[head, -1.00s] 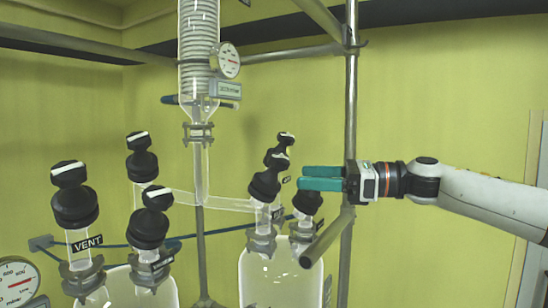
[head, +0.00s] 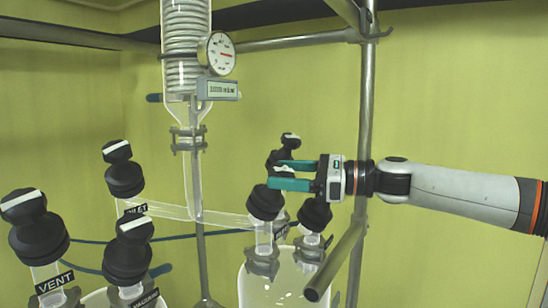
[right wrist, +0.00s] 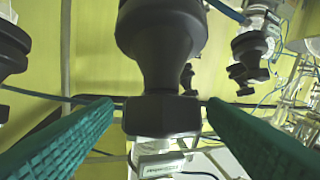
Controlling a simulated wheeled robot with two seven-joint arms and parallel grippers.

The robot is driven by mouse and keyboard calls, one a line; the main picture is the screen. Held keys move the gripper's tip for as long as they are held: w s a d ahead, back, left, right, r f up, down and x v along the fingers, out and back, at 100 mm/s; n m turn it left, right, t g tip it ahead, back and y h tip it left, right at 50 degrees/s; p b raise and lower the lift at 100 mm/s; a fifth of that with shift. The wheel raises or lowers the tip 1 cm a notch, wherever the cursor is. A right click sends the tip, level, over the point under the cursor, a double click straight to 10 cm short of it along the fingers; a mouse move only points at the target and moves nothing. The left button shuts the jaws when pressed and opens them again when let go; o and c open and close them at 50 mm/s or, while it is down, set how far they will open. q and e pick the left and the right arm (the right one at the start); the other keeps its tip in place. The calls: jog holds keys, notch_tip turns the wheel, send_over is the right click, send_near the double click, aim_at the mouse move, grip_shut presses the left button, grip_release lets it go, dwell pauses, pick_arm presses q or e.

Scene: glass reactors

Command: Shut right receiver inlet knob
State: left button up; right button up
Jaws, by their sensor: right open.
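The right receiver (head: 285,285) is a clear glass vessel at the lower middle of the head view. Several black knobs stand on its necks. The front-left knob (head: 266,202) is on the neck that the slanting glass tube meets, which looks like the inlet. My right gripper (head: 276,175) comes from the right, its green fingers open at this knob's top handle, which they partly hide. In the right wrist view, a black knob (right wrist: 162,45) has its narrower handle end (right wrist: 162,113) between the open fingers (right wrist: 158,106), with gaps at both sides. My left gripper is not in view.
Another knob (head: 314,214) stands just right, below the gripper, and one (head: 289,142) rises behind it. A vertical metal post (head: 364,130) and slanted bar (head: 335,262) are close to the arm. The left receiver's knobs, including the VENT knob (head: 38,232), stand left.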

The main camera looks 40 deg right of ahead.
jog(key=shift+w+a+r, duration=0.15)
jog(key=shift+w+a, duration=0.2)
jog(key=shift+w, duration=0.25)
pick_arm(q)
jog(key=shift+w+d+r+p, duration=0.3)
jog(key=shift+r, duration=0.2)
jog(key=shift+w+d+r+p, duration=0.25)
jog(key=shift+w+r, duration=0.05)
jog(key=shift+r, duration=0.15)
pick_arm(e)
jog(key=shift+w+a, duration=0.45)
jog(key=shift+a, duration=0.05)
jog(key=shift+d, duration=0.1)
